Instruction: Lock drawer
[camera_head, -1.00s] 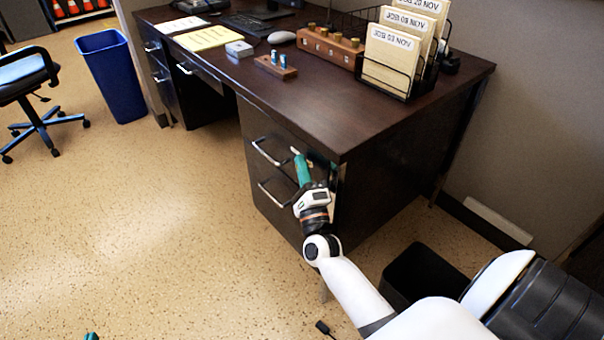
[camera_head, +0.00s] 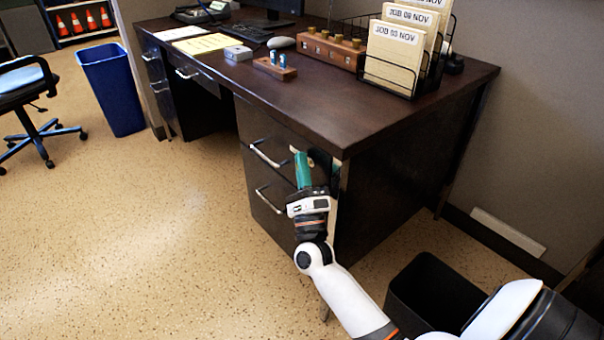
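The dark wooden desk (camera_head: 400,165) has two stacked drawers at its near right end, an upper drawer (camera_head: 252,128) and a lower drawer (camera_head: 250,178), each with a silver bar handle. Both look closed. My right gripper (camera_head: 300,160), with a teal body, reaches up to the right side of the upper drawer's front, right of its handle. Its fingertips are small and seen from behind, so I cannot tell whether they hold anything. Any lock or key there is hidden by the gripper. My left gripper is out of view.
A black bin (camera_head: 435,290) stands on the floor right of my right arm. A blue bin (camera_head: 112,88) and an office chair (camera_head: 35,105) are at the left. A file rack (camera_head: 405,50) and a wooden block (camera_head: 332,48) stand on the desk. The floor left of the drawers is clear.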

